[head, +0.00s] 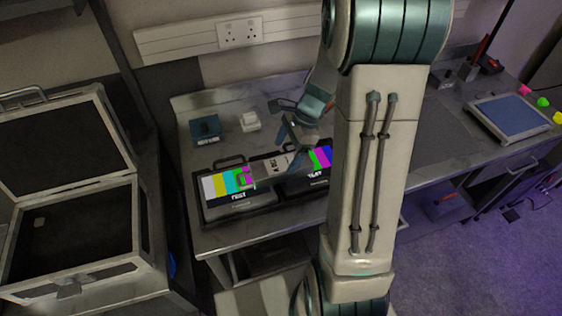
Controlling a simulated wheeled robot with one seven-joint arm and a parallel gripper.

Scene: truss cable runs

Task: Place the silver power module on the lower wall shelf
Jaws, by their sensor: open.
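A silver-grey block with dark markings (272,166), which looks like the silver power module, lies between two test-pattern screens on the bench. My gripper (291,146) is open, pointing down just above and behind this block. From this angle I cannot tell whether the fingers touch it. My arm hides part of the right screen and the bench behind it. The lower wall shelf cannot be made out with certainty; a dark shelf edge (32,18) shows at the top left.
The left screen (228,190) and right screen (318,160) sit in a black case. A teal box (206,130) and a small white block (250,122) stand behind them. An open case (75,255) is at left. A blue-topped device (513,114) sits at right.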

